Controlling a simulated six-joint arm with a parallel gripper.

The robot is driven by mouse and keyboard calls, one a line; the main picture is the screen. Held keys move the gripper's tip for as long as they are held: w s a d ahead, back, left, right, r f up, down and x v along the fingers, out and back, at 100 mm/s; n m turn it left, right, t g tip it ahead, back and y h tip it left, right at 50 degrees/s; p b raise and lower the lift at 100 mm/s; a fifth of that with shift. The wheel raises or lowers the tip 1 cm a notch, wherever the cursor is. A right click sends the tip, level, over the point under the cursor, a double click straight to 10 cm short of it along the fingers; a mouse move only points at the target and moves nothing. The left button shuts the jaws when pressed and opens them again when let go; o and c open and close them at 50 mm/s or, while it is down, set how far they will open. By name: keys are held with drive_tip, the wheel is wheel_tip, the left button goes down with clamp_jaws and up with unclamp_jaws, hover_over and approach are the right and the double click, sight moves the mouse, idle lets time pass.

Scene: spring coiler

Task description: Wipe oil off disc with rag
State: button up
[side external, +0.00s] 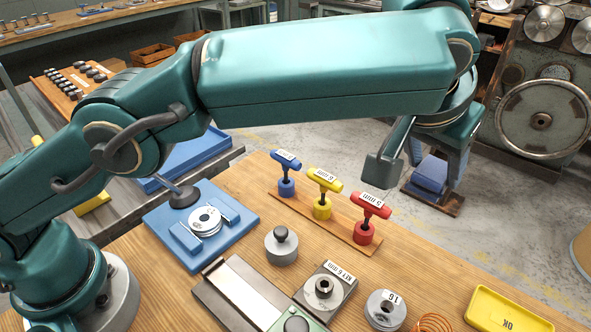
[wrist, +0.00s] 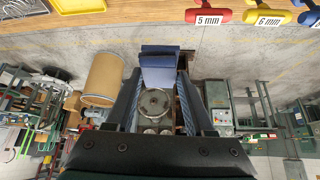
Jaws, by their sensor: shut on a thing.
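My gripper (side external: 425,180) is at the right in the side view, beyond the table's far edge. It is shut on a folded blue rag (side external: 430,174), which shows between the two fingers in the wrist view (wrist: 160,66). A silver disc (side external: 205,221) with a centre hole lies on a blue fixture (side external: 182,253) at the left of the table, well away from my gripper. Another ringed metal piece marked 16 (side external: 385,309) lies at the front of the table. Oil cannot be made out clearly on either at this size.
Blue, yellow (side external: 324,180) and red (side external: 370,206) T-handle tools stand in a row between my gripper and the blue fixture. A knobbed weight (side external: 281,246), a key block (side external: 325,289), a copper coil (side external: 434,323) and a yellow tray (side external: 507,310) occupy the table front.

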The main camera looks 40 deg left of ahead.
drive_tip(key=shift+w+a+r, duration=0.25)
drive_tip(key=shift+a+r, duration=0.2)
drive_tip(key=shift+r, duration=0.05)
drive_tip(key=w+a+r+n+y, duration=0.1)
drive_tip(key=a+r+n, duration=0.1)
drive_tip(key=a+r, duration=0.4)
drive_tip(key=a, duration=0.3)
drive_tip(key=shift+w+a+r, duration=0.15)
drive_tip(key=shift+r, duration=0.1)
drive_tip(key=shift+a+r, duration=0.25)
drive_tip(key=shift+a, duration=0.25)
drive_tip(key=shift+a+r, duration=0.25)
drive_tip(key=shift+a, duration=0.25)
clamp_jaws()
drive_tip(key=s+a+n+y, duration=0.1)
drive_tip(key=s+a, duration=0.4)
drive_tip(key=a, duration=0.3)
drive_tip(key=s+a+n+y, duration=0.1)
drive_tip(key=s+a+n, duration=0.1)
drive_tip(key=s+a, duration=0.3)
drive_tip(key=shift+s+a, duration=0.4)
drive_tip(key=shift+a, duration=1.9)
drive_tip(key=shift+n, duration=0.3)
